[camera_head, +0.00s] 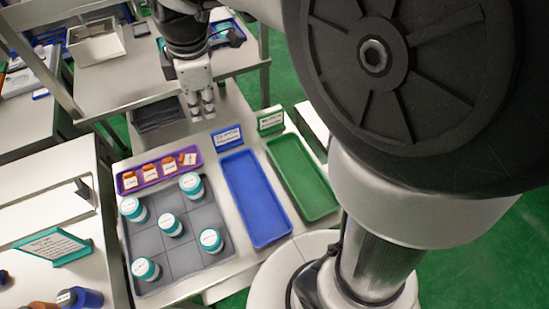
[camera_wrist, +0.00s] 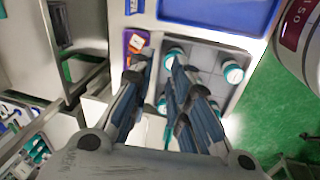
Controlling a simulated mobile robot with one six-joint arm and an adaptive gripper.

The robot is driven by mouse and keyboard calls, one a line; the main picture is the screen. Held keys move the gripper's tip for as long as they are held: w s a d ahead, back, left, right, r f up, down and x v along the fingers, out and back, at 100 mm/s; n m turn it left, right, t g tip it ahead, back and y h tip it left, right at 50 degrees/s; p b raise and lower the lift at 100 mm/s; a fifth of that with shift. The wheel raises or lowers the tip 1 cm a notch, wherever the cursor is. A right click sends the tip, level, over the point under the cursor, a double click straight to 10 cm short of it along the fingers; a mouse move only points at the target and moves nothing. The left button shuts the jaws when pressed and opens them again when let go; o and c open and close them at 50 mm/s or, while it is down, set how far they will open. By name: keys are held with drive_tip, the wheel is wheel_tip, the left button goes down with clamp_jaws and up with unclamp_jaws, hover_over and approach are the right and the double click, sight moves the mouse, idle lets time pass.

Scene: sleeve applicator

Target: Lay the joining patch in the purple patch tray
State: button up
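The purple patch tray (camera_head: 161,181) lies along the back edge of the grey mat in the head view. Several orange patches with white labels (camera_head: 150,172) lie in a row in it. In the wrist view part of the purple tray (camera_wrist: 127,38) shows with an orange patch (camera_wrist: 136,43), partly hidden by a finger. My gripper (camera_head: 201,112) points down above the bench, behind and to the right of the tray. Its fingers (camera_wrist: 163,70) stand apart in the wrist view, and I see nothing held between them. I see no loose patch outside the tray.
Several teal-lidded white jars (camera_head: 171,225) stand on the grey divided mat (camera_head: 185,255). A blue tray (camera_head: 256,200) and a green tray (camera_head: 301,178) lie empty to the right, with label signs behind.

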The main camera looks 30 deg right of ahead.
drive_tip(key=s+d+m+t, duration=0.1)
drive_tip(key=s+d+m, duration=0.2)
drive_tip(key=s+m, duration=0.5)
drive_tip(key=s+d+m+t, duration=0.1)
drive_tip(key=s+d+m, duration=0.2)
drive_tip(key=s+m, duration=0.5)
drive_tip(key=shift+s+d+r, duration=0.15)
drive_tip(key=shift+s+d, duration=0.1)
drive_tip(key=shift+s, duration=2.2)
